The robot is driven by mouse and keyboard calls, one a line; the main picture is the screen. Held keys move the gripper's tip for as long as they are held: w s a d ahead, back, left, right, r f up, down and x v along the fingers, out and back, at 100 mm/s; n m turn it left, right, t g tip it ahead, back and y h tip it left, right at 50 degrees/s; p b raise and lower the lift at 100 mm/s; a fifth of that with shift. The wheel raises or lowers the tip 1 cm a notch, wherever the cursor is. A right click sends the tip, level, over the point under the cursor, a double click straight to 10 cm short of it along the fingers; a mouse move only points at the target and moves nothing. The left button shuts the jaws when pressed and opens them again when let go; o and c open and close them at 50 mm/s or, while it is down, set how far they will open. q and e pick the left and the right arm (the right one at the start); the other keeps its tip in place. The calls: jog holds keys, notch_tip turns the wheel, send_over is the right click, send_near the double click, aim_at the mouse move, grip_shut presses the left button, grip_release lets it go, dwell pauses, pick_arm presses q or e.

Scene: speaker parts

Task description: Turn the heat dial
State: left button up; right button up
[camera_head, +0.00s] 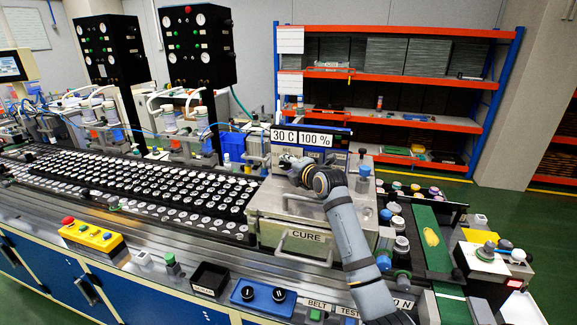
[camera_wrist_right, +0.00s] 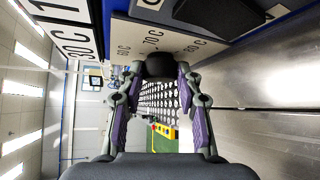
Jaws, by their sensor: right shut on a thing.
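The cure oven (camera_head: 262,228) is a metal box labelled CURE, with signs reading 30 C and 100 % (camera_head: 302,137) on top. My right gripper (camera_head: 286,163) is at the upper panel of the oven, below the 30 C sign. In the right wrist view its purple-padded fingers close on the dark round heat dial (camera_wrist_right: 160,66). Temperature marks such as 60 C, 70 C and 80 C are printed on the pale panel (camera_wrist_right: 135,42) around it. In the head view the dial is hidden by the gripper. My left gripper is not in view.
A second dark knob (camera_wrist_right: 207,14) sits beside the dial. Trays of small round parts (camera_head: 150,185) fill the conveyor at left. A green belt (camera_head: 428,245) runs at right.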

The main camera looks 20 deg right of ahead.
jog(key=r+n+g+p, duration=0.1)
jog(key=p, duration=0.1)
jog(key=shift+h+p, duration=0.3)
jog(key=shift+h, duration=0.1)
jog(key=shift+a+g+p, duration=0.1)
jog(key=shift+g+p, duration=0.2)
jog(key=shift+f, duration=0.3)
jog(key=o, duration=1.2)
jog(key=shift+c, duration=0.2)
